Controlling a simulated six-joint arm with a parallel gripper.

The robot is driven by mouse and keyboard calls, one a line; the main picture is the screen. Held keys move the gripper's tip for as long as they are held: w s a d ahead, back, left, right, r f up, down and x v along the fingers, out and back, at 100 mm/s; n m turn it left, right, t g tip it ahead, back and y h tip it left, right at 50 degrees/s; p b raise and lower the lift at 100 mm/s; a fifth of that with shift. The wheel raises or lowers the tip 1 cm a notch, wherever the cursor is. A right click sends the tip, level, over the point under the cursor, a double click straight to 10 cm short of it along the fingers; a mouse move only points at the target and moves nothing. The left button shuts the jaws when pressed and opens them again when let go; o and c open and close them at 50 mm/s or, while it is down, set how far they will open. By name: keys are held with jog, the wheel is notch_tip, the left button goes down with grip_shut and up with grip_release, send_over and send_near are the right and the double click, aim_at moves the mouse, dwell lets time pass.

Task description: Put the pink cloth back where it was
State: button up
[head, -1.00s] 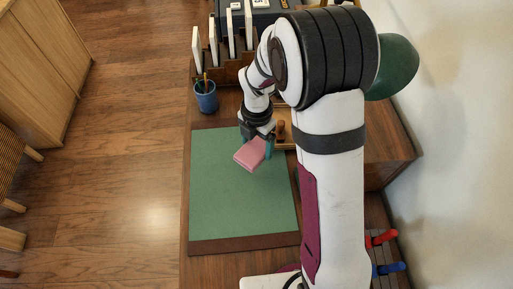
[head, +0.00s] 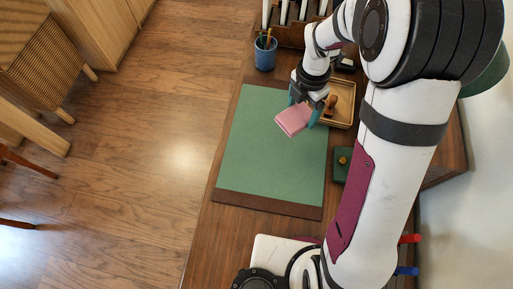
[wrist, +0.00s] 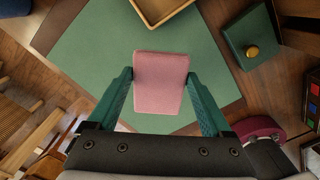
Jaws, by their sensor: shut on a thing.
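The pink cloth (head: 293,120) is a folded, block-like pad. My gripper (head: 304,108) is shut on it, with one teal finger on each side. In the wrist view the cloth (wrist: 160,85) sits between the two fingertips of my gripper (wrist: 160,78). The cloth is over the upper right part of the green desk mat (head: 262,155). It looks held above the mat, but the exact height is hard to tell.
A wooden tray (head: 348,122) with a wooden-handled object (head: 330,103) lies right of the mat. A green box with a brass knob (head: 341,165) is below the tray. A blue pencil cup (head: 265,54) stands behind the mat. Most of the mat is clear.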

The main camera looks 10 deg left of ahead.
jog(key=s+a+n, duration=0.4)
jog(key=s+a, duration=0.2)
jog(key=a, duration=0.1)
jog(key=n, duration=0.4)
send_over(244, 171)
jog(key=shift+n, duration=0.3)
notch_tip(244, 171, down, 8)
jog(key=shift+r, duration=0.25)
jog(key=shift+f, duration=0.15)
jog(key=shift+f, duration=0.1)
